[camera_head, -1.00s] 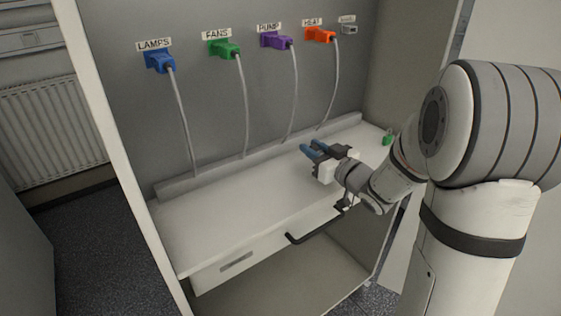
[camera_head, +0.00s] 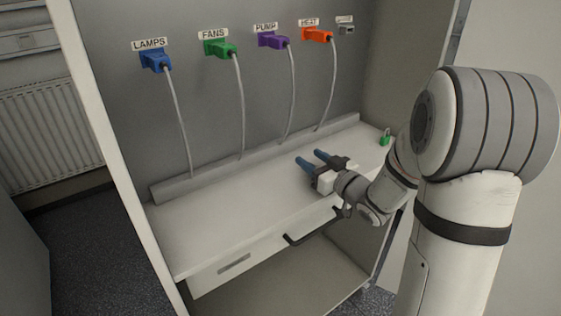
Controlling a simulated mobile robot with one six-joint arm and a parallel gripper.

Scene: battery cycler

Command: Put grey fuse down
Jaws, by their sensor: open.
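My gripper (camera_head: 309,158) is over the right part of the white shelf (camera_head: 215,227), with its two blue fingers spread apart and pointing to the back left. I see nothing held between the fingers. No loose grey fuse can be made out on the shelf; a small one could be hidden by the gripper. A small grey block (camera_head: 346,29) sits on the back wall at the far right of the plug row, under a small label. I cannot tell whether it is a fuse or a socket.
Blue (camera_head: 155,61), green (camera_head: 221,48), purple (camera_head: 273,40) and orange (camera_head: 317,35) plugs hang cables down to a ledge (camera_head: 215,177) at the shelf's back. A small green item (camera_head: 385,138) stands at the shelf's right end. The shelf's left and middle are clear.

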